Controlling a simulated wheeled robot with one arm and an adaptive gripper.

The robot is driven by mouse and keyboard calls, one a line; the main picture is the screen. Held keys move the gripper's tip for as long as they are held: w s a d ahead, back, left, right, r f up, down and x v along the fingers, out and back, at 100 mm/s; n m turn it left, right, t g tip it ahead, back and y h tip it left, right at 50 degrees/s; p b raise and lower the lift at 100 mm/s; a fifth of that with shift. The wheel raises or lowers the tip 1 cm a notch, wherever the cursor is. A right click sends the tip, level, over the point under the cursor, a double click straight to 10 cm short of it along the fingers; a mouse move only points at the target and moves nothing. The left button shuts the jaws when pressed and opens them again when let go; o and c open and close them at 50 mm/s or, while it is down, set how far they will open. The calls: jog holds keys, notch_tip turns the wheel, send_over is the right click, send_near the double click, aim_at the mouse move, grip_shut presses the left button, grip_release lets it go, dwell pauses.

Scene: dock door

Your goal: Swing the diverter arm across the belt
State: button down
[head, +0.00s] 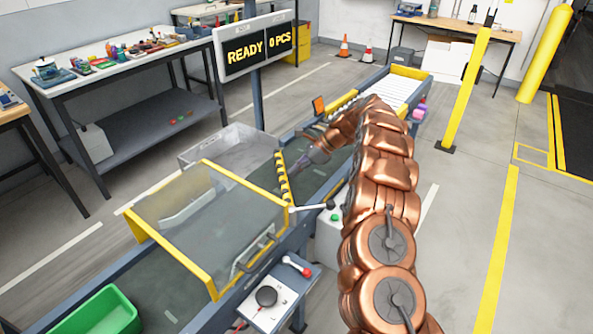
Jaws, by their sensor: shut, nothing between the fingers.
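The diverter arm appears to be the yellow bar with dark segments (283,180) beside the far end of the yellow-framed clear guard. My gripper (297,169) is small and partly hidden by my copper arm. It is low over the belt, just right of the yellow bar. The fingers look shut with nothing held. I cannot tell whether they touch the bar.
The clear guard (207,215) covers the near belt. A grey bin (232,145) stands left of the belt and a green bin (95,312) at the near left. The right floor is open around a yellow post (467,90).

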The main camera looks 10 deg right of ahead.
jog(key=shift+a+r, duration=0.1)
jog(key=shift+a, duration=0.55)
jog(key=d, duration=0.6)
jog(key=shift+s+d+r+p, duration=0.1)
jog(key=shift+r+p, duration=0.15)
jog(key=shift+p, duration=0.1)
jog(key=v, duration=0.9)
jog(key=shift+w+b, duration=0.2)
jog(key=shift+b, duration=0.2)
